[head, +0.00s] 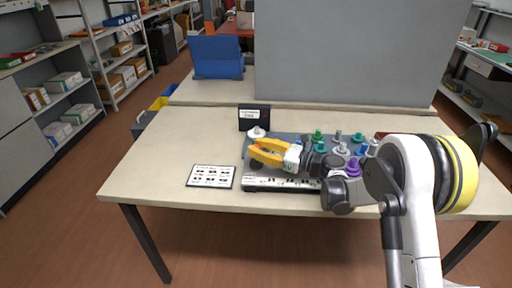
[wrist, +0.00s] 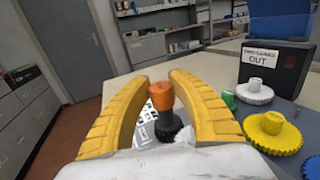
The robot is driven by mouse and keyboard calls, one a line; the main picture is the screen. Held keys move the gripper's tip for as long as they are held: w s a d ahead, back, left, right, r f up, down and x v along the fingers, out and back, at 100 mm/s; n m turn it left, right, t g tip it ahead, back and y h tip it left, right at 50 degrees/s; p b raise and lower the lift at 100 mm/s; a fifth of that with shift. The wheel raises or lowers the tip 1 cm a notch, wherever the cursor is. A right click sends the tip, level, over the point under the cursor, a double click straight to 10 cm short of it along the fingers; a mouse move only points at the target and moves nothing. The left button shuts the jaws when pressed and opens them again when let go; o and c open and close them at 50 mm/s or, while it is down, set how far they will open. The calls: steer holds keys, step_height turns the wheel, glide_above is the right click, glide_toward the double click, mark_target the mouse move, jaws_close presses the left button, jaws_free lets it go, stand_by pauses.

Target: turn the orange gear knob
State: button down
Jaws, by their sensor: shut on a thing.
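The orange gear knob (wrist: 161,96) stands upright between the two yellow fingers of my gripper (wrist: 162,82) in the wrist view. A dark gear (wrist: 168,126) shows just below it. The fingers close in on the knob from both sides near their tips. In the head view my gripper (head: 254,150) reaches in from the right over the left end of the grey board (head: 245,180). The orange knob cannot be told apart from the fingers there.
Several coloured gear knobs, including green (head: 318,135) and purple (head: 353,167), stand on the board. A white gear (wrist: 255,92) and a yellow gear (wrist: 272,130) are near my right finger. A black "OUT" box (head: 254,117) stands behind. A printed card (head: 212,176) lies left on the table.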

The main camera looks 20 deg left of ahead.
steer(key=c, duration=1.1)
jaws_free()
steer(key=d, duration=0.4)
steer(key=s+d, duration=0.1)
steer(key=d, duration=0.7)
steer(key=shift+s, duration=0.4)
